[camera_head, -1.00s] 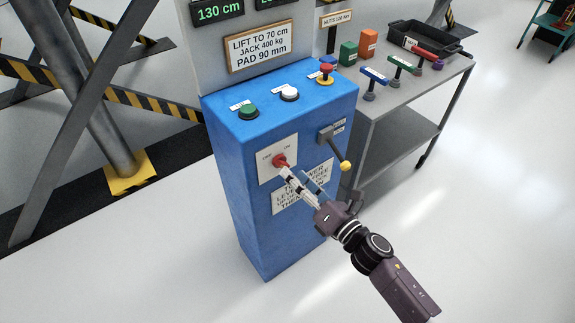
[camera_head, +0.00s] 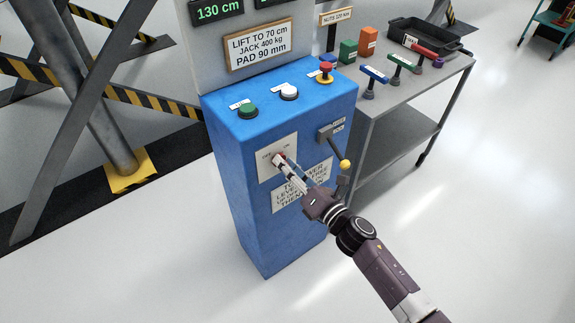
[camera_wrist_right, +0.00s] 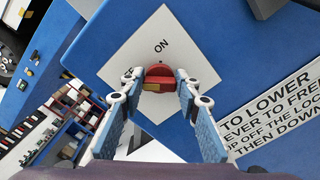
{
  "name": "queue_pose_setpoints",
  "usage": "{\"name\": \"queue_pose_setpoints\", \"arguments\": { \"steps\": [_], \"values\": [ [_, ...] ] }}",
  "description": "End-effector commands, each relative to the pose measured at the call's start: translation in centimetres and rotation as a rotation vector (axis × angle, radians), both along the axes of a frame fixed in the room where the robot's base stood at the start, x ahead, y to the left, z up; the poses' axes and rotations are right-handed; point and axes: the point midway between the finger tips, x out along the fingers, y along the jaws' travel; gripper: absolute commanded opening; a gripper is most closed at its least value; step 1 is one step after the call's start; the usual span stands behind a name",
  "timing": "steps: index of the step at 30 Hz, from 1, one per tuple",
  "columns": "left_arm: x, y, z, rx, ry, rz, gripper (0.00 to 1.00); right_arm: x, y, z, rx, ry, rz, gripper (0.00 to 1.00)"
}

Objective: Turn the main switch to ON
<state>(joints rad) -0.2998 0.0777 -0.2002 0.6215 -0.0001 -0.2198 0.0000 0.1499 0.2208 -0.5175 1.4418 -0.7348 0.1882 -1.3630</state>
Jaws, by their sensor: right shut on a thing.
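The red main switch knob (camera_head: 278,156) sits on a white plate (camera_head: 264,172) on the front of the blue cabinet (camera_head: 240,190). In the right wrist view the red knob (camera_wrist_right: 160,72) sits between the fingertips, below the printed word ON on the white plate (camera_wrist_right: 160,28). My right gripper (camera_head: 281,160) reaches in from the lower right and is shut on the knob; it also shows in the right wrist view (camera_wrist_right: 159,83). The fingers hide most of the knob in the head view. My left gripper is not in view.
A lever with a yellow ball (camera_head: 345,165) sticks out right of the switch, close to my right gripper. Green (camera_head: 248,111), white (camera_head: 289,92) and red (camera_head: 326,67) buttons are on the cabinet top. A grey table (camera_head: 400,100) with tools stands at right.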

Motion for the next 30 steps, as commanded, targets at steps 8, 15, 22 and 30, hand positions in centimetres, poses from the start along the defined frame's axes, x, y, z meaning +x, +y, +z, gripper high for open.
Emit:
{"name": "queue_pose_setpoints", "arguments": {
  "steps": [8, 15, 22, 30],
  "values": [
    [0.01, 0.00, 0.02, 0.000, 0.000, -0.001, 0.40, 0.00, -0.03, -0.03, 0.013, 0.011, -0.001, 0.06],
    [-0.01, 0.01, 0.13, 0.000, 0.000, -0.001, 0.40, 0.03, -0.06, -0.05, 0.097, 0.071, 0.001, 0.06],
    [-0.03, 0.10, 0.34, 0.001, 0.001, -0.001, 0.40, 0.07, -0.11, -0.13, 0.248, 0.182, 0.000, 0.06],
    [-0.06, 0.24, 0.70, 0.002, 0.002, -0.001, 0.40, 0.11, -0.15, -0.22, 0.458, 0.333, -0.001, 0.06]
  ]
}}
